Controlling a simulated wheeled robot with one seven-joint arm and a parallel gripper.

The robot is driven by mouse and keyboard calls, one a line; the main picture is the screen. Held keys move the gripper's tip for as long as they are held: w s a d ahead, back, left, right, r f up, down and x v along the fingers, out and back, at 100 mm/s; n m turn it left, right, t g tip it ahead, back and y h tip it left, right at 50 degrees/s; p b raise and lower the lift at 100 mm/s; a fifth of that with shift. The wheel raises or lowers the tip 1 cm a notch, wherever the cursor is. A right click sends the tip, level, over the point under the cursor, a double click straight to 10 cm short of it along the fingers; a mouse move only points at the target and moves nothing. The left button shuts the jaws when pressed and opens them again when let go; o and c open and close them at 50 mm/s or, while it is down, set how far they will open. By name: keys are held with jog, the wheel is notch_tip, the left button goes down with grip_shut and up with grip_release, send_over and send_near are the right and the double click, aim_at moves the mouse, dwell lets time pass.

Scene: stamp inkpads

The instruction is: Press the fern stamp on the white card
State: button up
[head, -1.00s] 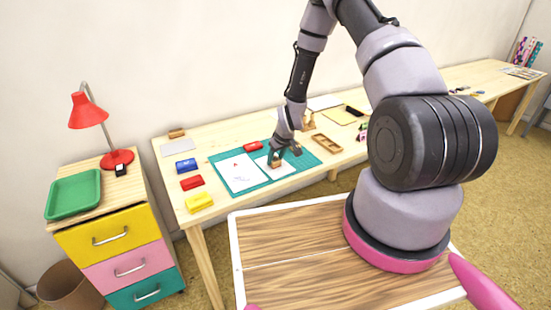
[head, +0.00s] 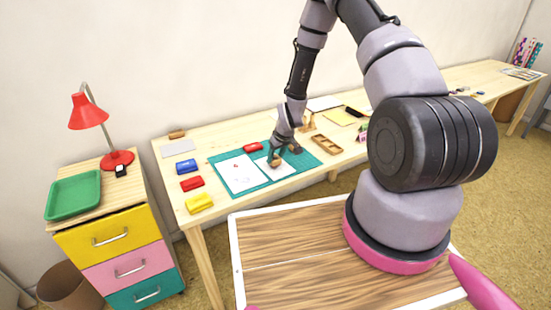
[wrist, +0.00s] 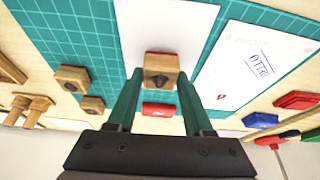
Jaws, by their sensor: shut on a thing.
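My gripper (wrist: 158,76) has green fingers, shut on a wooden stamp (wrist: 160,63) with a dark mark on its top. The mark is too small to read as a fern. A red strip shows along the stamp's far edge. The white card (wrist: 165,22) lies on the teal mat beyond and partly behind the stamp. In the head view my gripper (head: 284,156) is over the card (head: 277,172). I cannot tell whether the stamp touches the card. Its underside is hidden.
A larger white sheet (head: 240,174) with printed marks lies left of the card on the teal mat (head: 310,158). A red inkpad (head: 253,147) sits behind. Blue (head: 186,165), red (head: 191,183) and yellow (head: 199,203) pads are left. Two wooden stamps (wrist: 71,78) (wrist: 92,104) stand nearby.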

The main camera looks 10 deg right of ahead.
jog(key=shift+r, duration=2.75)
jog(key=shift+d, duration=0.1)
